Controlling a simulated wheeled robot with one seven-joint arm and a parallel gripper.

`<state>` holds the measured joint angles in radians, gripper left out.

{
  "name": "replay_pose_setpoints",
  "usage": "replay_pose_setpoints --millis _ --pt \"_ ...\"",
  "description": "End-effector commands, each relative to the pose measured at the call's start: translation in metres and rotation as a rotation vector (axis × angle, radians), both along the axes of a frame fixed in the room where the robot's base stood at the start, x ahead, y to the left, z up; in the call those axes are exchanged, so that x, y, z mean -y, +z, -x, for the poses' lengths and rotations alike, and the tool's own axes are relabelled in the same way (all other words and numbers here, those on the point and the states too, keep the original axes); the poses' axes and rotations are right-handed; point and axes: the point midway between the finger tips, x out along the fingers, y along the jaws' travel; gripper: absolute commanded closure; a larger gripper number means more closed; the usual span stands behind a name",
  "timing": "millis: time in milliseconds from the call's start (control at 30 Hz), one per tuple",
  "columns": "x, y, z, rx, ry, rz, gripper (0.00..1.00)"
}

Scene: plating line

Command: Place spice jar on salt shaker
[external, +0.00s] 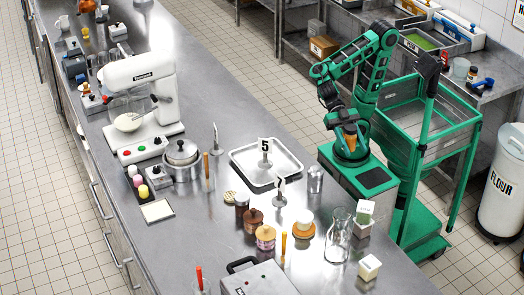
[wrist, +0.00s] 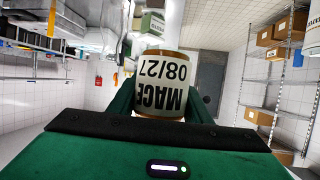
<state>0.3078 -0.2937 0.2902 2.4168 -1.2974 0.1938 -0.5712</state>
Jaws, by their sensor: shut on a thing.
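The spice jar (wrist: 163,85), white-labelled with "MACE 08/27" and brown at its ends, is held between the green fingers of my gripper (wrist: 163,108) in the wrist view. Its lettering is upside down there. In the external view my gripper (external: 349,138) is folded in over my own base, to the right of the counter, and only an amber-brown bit of the jar (external: 348,129) shows. A small metal cylinder (external: 315,179) near the counter's right edge looks like the salt shaker. It stands upright, apart from my gripper, and its top is too small to read.
The steel counter (external: 230,222) carries a tray (external: 287,155) with a number 5 stand, another number stand (external: 279,193), lidded jars (external: 265,237), a glass jug (external: 338,235) and a white mixer (external: 140,95). A flour bin (external: 502,185) stands at far right.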

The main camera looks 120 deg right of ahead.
Motion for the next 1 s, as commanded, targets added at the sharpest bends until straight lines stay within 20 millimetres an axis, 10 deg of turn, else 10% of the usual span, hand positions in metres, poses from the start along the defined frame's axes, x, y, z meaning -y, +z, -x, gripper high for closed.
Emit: replay_pose_setpoints --millis 1000 --pt "0.078 -0.085 -0.088 -0.001 -0.002 -0.002 0.84"
